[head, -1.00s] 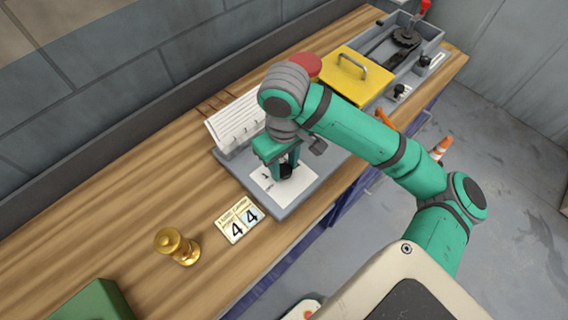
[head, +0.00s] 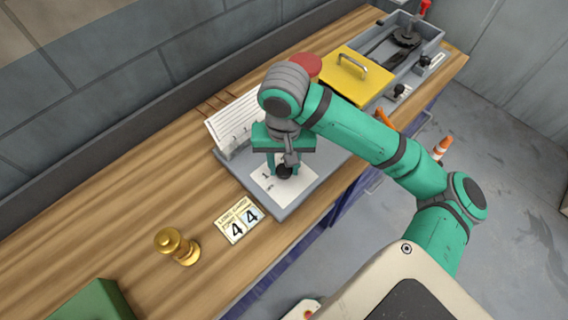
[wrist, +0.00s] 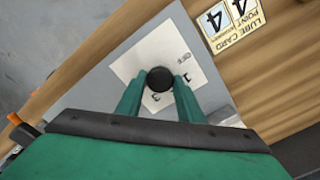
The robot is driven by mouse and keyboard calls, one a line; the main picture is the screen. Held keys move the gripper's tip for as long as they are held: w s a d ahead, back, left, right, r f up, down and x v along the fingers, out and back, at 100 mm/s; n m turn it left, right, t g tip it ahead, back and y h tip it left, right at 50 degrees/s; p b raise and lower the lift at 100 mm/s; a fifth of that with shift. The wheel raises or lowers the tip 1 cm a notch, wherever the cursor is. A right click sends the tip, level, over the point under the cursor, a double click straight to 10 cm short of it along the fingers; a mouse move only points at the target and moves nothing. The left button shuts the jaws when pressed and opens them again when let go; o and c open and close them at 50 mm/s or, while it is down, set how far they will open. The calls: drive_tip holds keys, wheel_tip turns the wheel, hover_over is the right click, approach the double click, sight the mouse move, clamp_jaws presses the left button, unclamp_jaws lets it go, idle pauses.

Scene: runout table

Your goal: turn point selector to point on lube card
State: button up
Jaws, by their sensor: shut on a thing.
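Which mark the knob points to cannot be told. The lube card (head: 239,221) lies on the bench to the left of the plate and shows 4 and 4. It also shows in the wrist view (wrist: 229,20).
A brass object (head: 177,246) stands left of the card, with a green box (head: 92,303) at the front left. A yellow lid with a handle (head: 352,78), a red round top (head: 306,66) and a grey tray (head: 425,53) are farther back. Bare wood lies behind the card.

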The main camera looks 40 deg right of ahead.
sight(285, 170)
idle(0.5)
drive_tip(key=o, duration=1)
drive_tip(key=shift+o, duration=0.2)
wheel_tip(285, 170, up, 11)
drive_tip(key=shift+s+f, duration=0.1)
drive_tip(key=shift+f, duration=0.05)
